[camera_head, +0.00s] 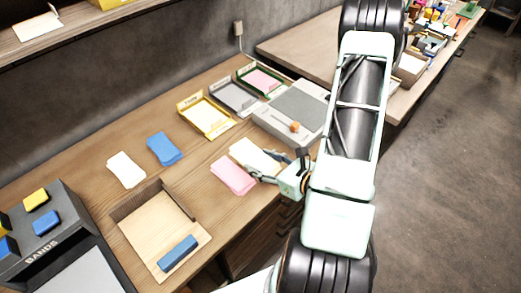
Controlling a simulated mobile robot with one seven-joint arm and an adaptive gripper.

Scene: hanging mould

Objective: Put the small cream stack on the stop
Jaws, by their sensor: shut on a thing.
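My gripper (277,171) is at the front right of the table, its fingers at a cream stack (252,152), shut on it. The stack's right end is partly hidden by the fingers, and I cannot tell whether it is lifted. A pink stack (233,175) lies just left of it. Another cream-white stack (126,169) lies farther left beside a blue stack (165,149). A pale wooden board (150,235) with raised dark edges, perhaps the stop, sits at the front left with a blue block (178,253) on it.
A grey device (295,112) with an orange knob stands behind my gripper. Yellow (206,116), grey (233,96) and green (262,80) trays line the back. A dark bands holder (45,235) is at left. Bare wood lies between the pink stack and board.

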